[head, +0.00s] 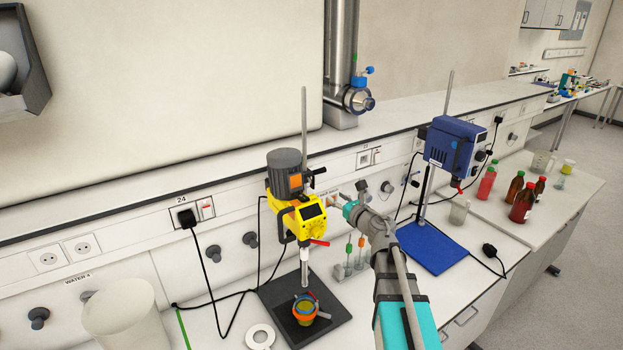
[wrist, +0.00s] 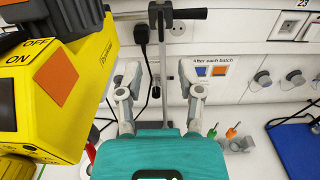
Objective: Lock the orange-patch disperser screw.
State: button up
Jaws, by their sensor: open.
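The yellow disperser (head: 303,218) with a grey motor top hangs on a stand rod (head: 304,120) at the centre of the head view. In the wrist view its yellow housing (wrist: 25,110) fills the left, with an orange patch (wrist: 62,82) on it. A dark bar with a knob-like end (wrist: 190,14), probably the clamp screw, crosses the top of that view; it also shows beside the motor (head: 317,171). My gripper (head: 336,202) is right of the disperser. Its two fingers (wrist: 160,82) are open and empty, with a metal rod visible between them, farther off.
A beaker in a clamp (head: 305,310) stands on the black base plate (head: 285,325) below the disperser. A blue mixer (head: 452,145) on a blue plate (head: 436,247) stands at right, with bottles (head: 514,187) beyond. Cables run along the wall. A large pale container (head: 125,315) is at front left.

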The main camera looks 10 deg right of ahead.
aim_at(314, 180)
jog(key=x, duration=1.4)
jog(key=shift+s, duration=0.1)
dwell(0.3)
